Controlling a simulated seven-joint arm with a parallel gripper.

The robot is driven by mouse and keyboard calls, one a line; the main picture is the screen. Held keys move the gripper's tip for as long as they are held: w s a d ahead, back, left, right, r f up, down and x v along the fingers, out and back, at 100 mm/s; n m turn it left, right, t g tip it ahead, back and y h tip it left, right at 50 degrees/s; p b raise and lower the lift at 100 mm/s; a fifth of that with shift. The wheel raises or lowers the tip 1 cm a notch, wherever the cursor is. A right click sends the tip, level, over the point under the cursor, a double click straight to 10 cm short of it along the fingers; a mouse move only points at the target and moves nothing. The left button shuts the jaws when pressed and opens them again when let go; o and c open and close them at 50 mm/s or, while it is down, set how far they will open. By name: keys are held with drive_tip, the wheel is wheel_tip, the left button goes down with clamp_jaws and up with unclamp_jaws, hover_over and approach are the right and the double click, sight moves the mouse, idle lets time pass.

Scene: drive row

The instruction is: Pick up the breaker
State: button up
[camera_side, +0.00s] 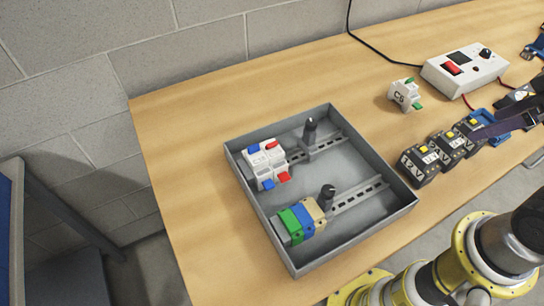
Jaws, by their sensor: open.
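A small white breaker (404,95) with green parts and a dark "C6" marking stands on the wooden table, right of the grey tray and in front of the white control box. Nothing touches it. My gripper is not in view; only part of my arm, with yellow rings, shows at the lower right and runs out of the frame.
The grey tray (240,209) holds two rails, a white device (266,161) with blue and red parts, and coloured terminal blocks (297,219). Black modules (420,165) line the front right. A control box (464,68) stands behind them. The table left of the breaker is clear.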

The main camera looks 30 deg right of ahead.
drive_tip(key=w+a+r+n+g, duration=0.1)
drive_tip(key=w+a+r+n, duration=0.5)
drive_tip(key=w+r+n, duration=0.45)
drive_tip(key=n+g, duration=0.4)
drive_tip(key=n, duration=0.3)
hover_over(272, 143)
wheel_tip(272, 143, down, 12)
drive_tip(key=f, duration=0.1)
drive_tip(key=shift+m, duration=0.35)
wheel_tip(272, 143, down, 13)
drive_tip(key=shift+r, duration=0.25)
clamp_jaws()
